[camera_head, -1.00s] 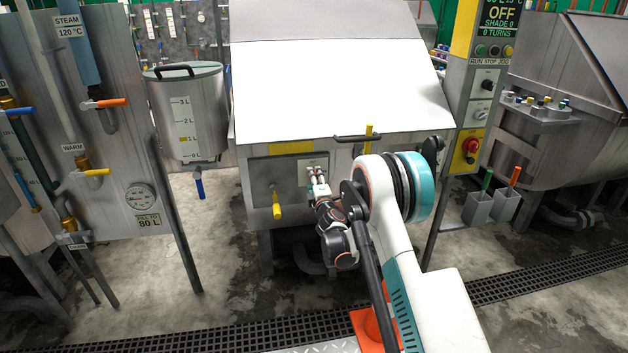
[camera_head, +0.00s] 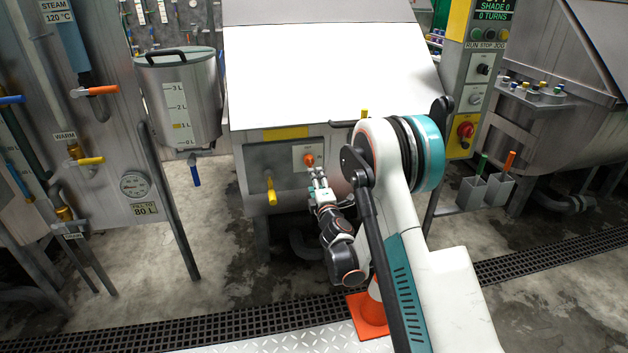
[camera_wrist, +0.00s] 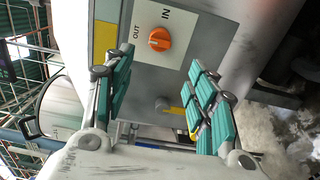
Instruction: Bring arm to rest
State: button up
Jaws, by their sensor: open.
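My gripper (camera_head: 318,179) is open and empty in front of the drum machine's lower panel, just below an orange knob (camera_head: 309,159). In the wrist view my gripper's teal-padded fingers (camera_wrist: 165,100) stand wide apart. The orange knob (camera_wrist: 159,39) sits on a white plate marked OUT and IN, beyond the fingers and apart from them. My arm reaches forward and bends down from a raised elbow, which covers part of the machine's right side.
A yellow-handled valve (camera_head: 271,192) is on the panel left of the knob. A measuring tank (camera_head: 181,100) hangs further left. A control post (camera_head: 466,90) with a red button stands right. An orange cone (camera_head: 368,318) stands close under my arm. Open wet floor lies left.

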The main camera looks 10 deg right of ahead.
jog(key=s+d+r+m+g+h, duration=0.1)
jog(key=s+d+r+m, duration=0.15)
jog(key=r, duration=0.35)
jog(key=s+d+r+m+g+h, duration=0.1)
jog(key=s+d+r+m+h, duration=0.1)
jog(key=r+m, duration=0.35)
jog(key=s+d+r+m+g, duration=0.1)
jog(key=s+r+m+g, duration=0.2)
jog(key=s+r, duration=0.65)
jog(key=s+a+f+m+g+y, duration=0.1)
jog(key=s+f+m+g, duration=0.1)
jog(key=s, duration=0.9)
jog(key=s+a+f+m+g+y, duration=0.1)
jog(key=s+a+m+g, duration=0.1)
jog(key=s, duration=1)
jog(key=s+a+f+m+g+y, duration=0.1)
jog(key=s+a+f+m+g, duration=0.1)
jog(key=s, duration=0.9)
jog(key=shift+s+f+m, duration=0.25)
jog(key=shift+f+m, duration=0.1)
jog(key=shift+m, duration=0.25)
